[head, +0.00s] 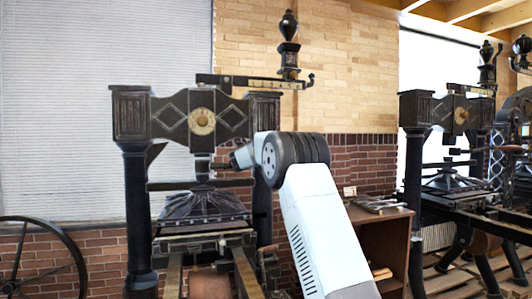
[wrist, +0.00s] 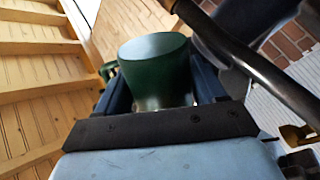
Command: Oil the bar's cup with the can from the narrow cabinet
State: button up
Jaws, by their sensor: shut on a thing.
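My gripper (wrist: 158,82) is shut on a green can (wrist: 154,62), which stands between its two dark fingers in the wrist view. The can's cup-like wide end faces up in that picture; its spout cannot be made out. In the head view my gripper (head: 236,160) is in front of the near hand press (head: 128,190), below its crosshead and above the platen. A dark metal bar (wrist: 258,68) passes close beside the can at the right of the wrist view. I cannot make out the bar's cup.
A brown wooden cabinet (head: 388,242) with small items on top stands right of my arm. A second press (head: 412,160) is further right. A spoked wheel (head: 40,258) is at lower left. The near press's platen (head: 203,207) lies below my gripper.

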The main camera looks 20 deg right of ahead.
jog(key=shift+s+d+f+m+g, duration=0.2)
jog(key=shift+s+d+f+m, duration=0.15)
jog(key=shift+d+f+m, duration=0.25)
jog(key=shift+s+d+f+m+g, duration=0.2)
jog(key=shift+s+d+f+m, duration=0.15)
jog(key=shift+m, duration=0.45)
jog(key=shift+s+d+f+m, duration=0.45)
jog(key=shift+s+d+m, duration=0.2)
jog(key=shift+d, duration=0.15)
jog(key=shift+s+d+f+m, duration=0.45)
jog(key=shift+s+d+m, duration=0.2)
jog(key=shift+d, duration=0.15)
